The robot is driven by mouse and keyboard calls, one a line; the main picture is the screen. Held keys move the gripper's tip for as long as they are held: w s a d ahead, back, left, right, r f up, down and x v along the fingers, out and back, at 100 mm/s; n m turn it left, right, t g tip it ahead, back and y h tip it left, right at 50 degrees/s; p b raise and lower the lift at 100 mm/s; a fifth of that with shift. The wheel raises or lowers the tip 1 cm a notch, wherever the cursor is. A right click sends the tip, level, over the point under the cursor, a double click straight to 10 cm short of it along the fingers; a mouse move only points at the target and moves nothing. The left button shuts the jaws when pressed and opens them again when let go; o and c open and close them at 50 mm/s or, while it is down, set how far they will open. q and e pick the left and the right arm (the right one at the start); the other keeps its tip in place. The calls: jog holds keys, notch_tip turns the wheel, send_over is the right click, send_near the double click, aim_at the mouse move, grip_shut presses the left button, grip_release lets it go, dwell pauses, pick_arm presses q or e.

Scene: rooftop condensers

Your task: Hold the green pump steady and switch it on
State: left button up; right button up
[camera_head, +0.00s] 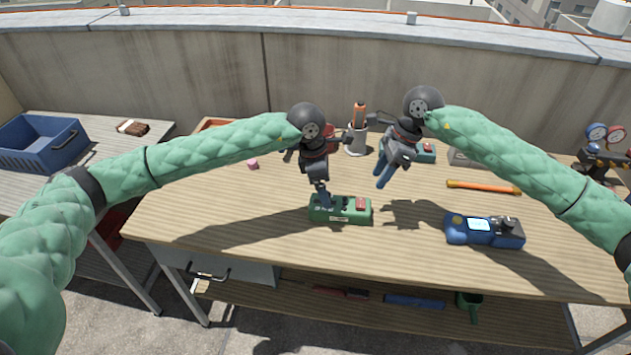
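A green pump (349,215) with a red switch (360,203) on its top right stands near the middle of the wooden bench. My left gripper (323,198) points down with its fingertips at the left end of this pump. Whether its fingers are closed on the pump is too small to tell. My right gripper (382,183) hangs above the bench, up and to the right of the pump and apart from it. Its blue fingers look together, with nothing between them. A second green box (427,153) with a red part stands behind the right gripper, partly hidden.
A blue device with a screen (484,231) lies right on the bench (270,255). An orange-handled tool (484,187) lies behind it. A cup (356,139) and gauges (604,134) stand at the back. A blue crate (44,148) is on the left table. The front left bench is clear.

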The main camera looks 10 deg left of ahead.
aim_at(315, 201)
pick_arm(q)
jog(key=a+y, duration=0.1)
jog(key=a+m+y, duration=0.1)
jog(key=shift+a+r+y, duration=0.15)
jog(key=shift+a+y, duration=0.1)
jog(key=shift+y, duration=0.15)
jog(key=shift+w+f, duration=0.1)
jog(key=shift+f, duration=3.7)
jog(key=shift+c, duration=0.2)
